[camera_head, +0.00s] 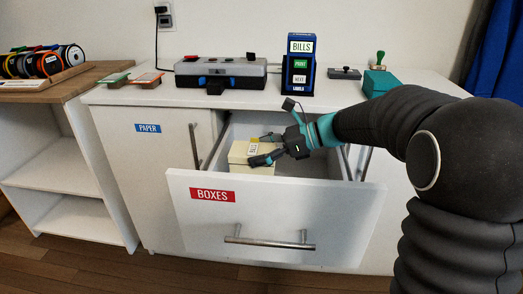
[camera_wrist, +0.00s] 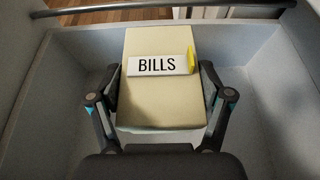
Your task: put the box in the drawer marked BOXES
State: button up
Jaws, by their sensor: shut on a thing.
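A cream box (camera_head: 240,154) is down inside the open drawer marked BOXES (camera_head: 300,215). The drawer has a red label and a metal bar handle. In the wrist view the box (camera_wrist: 160,104) has a white label reading BILLS and a yellow tab at its right edge. My gripper (camera_head: 262,149) reaches into the drawer from above, and its fingers (camera_wrist: 162,102) are shut on the two sides of the box. The drawer's inner walls and floor show around the box. Whether the box touches the drawer floor cannot be told.
A blue label printer marked BILLS (camera_head: 301,65), a grey device (camera_head: 220,72), a stamp (camera_head: 380,60) and a teal block (camera_head: 380,83) stand on the cabinet top. A PAPER door (camera_head: 150,165) is at left. Spools (camera_head: 40,62) sit on the left shelf. The drawer has free room right of the box.

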aim_at(261, 144)
jog(key=shift+w+d+f, duration=0.1)
jog(key=shift+w, duration=1.75)
jog(key=shift+w+f, duration=0.2)
jog(key=shift+f, duration=0.45)
jog(key=shift+f, duration=0.55)
jog(key=o, duration=1.1)
jog(key=shift+r, duration=0.1)
jog(key=shift+r, duration=0.25)
jog(key=v, duration=1.2)
jog(key=shift+r+p, duration=0.2)
jog(key=shift+p, duration=0.25)
